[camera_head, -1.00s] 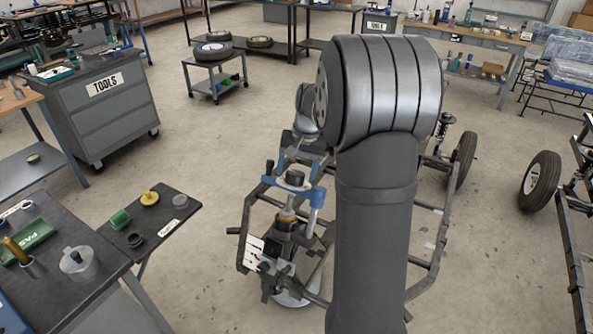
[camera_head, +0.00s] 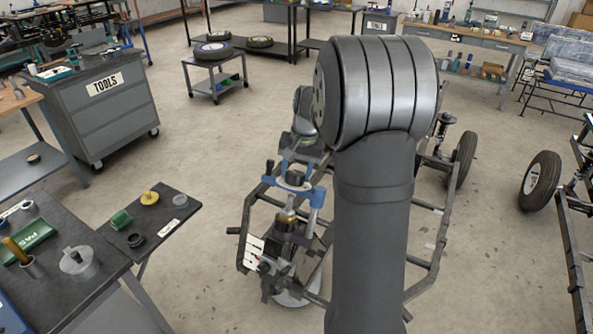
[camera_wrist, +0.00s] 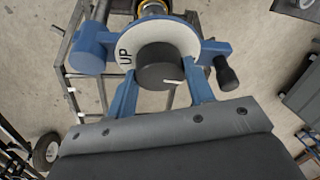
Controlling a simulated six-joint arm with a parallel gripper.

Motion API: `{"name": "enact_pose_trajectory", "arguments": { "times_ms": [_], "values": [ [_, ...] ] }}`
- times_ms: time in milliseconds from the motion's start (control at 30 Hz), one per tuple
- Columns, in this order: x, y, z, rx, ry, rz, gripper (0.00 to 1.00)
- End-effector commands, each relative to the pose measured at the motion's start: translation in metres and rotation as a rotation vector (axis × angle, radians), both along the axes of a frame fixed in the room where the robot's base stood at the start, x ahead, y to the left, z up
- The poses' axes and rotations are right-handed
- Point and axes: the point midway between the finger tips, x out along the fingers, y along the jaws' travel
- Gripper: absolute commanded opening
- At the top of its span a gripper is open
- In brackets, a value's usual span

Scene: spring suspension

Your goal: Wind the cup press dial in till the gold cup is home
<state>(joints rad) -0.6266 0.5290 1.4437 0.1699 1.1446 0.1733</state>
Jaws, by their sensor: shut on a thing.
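The cup press (camera_head: 312,196) has a blue frame and stands on the dark chassis below my arm. Its black dial (camera_head: 296,177) sits on top; in the wrist view the black dial (camera_wrist: 165,68) carries a short white mark and stands before a white disc marked UP. My gripper (camera_wrist: 163,72) has blue fingers on both sides of the dial and is shut on it. The gold cup (camera_head: 287,214) is below the dial; part of it shows at the top of the wrist view (camera_wrist: 155,7). How it seats is too small to tell.
A black handle (camera_wrist: 228,72) sticks out at the press's right in the wrist view. Chassis rails (camera_head: 425,245) surround the press. A dark table (camera_head: 165,225) with loose parts stands to the left. Open floor (camera_head: 225,140) lies between them.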

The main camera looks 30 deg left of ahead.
Motion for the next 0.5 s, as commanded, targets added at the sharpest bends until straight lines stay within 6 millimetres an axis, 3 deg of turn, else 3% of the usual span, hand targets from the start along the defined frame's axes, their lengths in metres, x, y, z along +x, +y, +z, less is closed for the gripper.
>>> {"name": "enact_pose_trajectory", "arguments": {
  "times_ms": [100, 133, 233, 500],
  "values": [
    [0.0001, 0.0001, 0.0005, 0.0, 0.0, 0.0, 0.25],
    [0.0001, 0.0001, 0.0005, 0.0, 0.0, 0.0, 0.5],
    [0.0001, 0.0, 0.0005, 0.0, 0.0, 0.0, 0.7],
    [0.0001, -0.0001, 0.0007, 0.0, 0.0, 0.001, 0.7]
  ]
}}
